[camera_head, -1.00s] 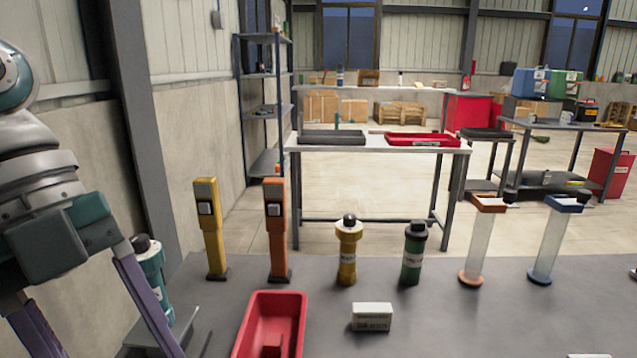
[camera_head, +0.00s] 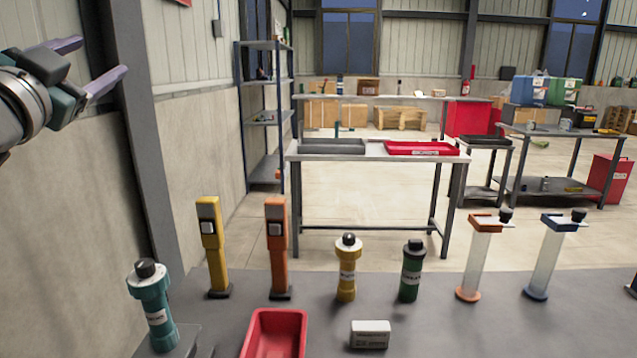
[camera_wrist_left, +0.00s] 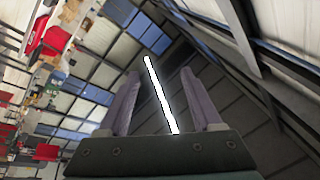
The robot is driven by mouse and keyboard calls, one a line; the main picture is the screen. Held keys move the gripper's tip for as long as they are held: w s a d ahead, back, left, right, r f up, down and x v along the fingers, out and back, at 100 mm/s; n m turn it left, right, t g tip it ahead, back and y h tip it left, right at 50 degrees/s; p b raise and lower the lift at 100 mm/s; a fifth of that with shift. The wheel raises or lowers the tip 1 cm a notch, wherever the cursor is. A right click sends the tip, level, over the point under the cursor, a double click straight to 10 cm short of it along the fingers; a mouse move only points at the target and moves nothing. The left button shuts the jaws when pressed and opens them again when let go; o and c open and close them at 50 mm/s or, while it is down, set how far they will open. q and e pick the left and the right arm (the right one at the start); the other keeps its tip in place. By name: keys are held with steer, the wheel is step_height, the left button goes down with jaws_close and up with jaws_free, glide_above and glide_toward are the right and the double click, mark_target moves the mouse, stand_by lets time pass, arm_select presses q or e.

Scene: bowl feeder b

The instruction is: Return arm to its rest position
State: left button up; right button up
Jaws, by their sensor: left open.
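My left gripper (camera_head: 104,62) is raised at the upper left of the head view, in front of the wall and the dark post. Its two purple fingers are apart with nothing between them. In the left wrist view the open fingers (camera_wrist_left: 158,98) point toward the roof, with a bright lamp strip seen between them. The gripper is well above and clear of the bench. My right gripper is not in view.
On the grey bench (camera_head: 440,335) stand a teal bottle (camera_head: 153,305), yellow and orange posts (camera_head: 212,245) (camera_head: 277,247), yellow and green bottles (camera_head: 347,268) (camera_head: 411,270), two clear tubes (camera_head: 480,258) (camera_head: 548,258), a white box (camera_head: 370,334) and a red bin (camera_head: 246,345).

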arm_select(q)
steer(key=s+a+f+n+g+y, duration=0.35)
steer(key=a+f+g, duration=0.2)
steer(key=f, duration=0.25)
steer(key=s+a+f+n+g+y, duration=0.2)
steer(key=a+f+n+g+y, duration=0.1)
steer(key=a+f+n+g, duration=0.4)
steer(key=s+d+f+m+g+h, duration=0.25)
steer(key=s+d+f+g, duration=0.3)
steer(key=s+f, duration=0.35)
steer(key=s+d+f+m+h, duration=0.15)
steer(key=s+d+f, duration=0.25)
steer(key=s+d, duration=0.45)
steer(key=s+d+f+m+h, duration=0.1)
steer(key=s+d+f+h, duration=0.25)
steer(key=s+d, duration=0.5)
steer(key=s+d+r, duration=0.1)
steer(key=s+r, duration=0.1)
steer(key=s, duration=0.6)
step_height(320, 180, up, 38)
steer(key=p, duration=3.8)
steer(key=shift+w, duration=0.3)
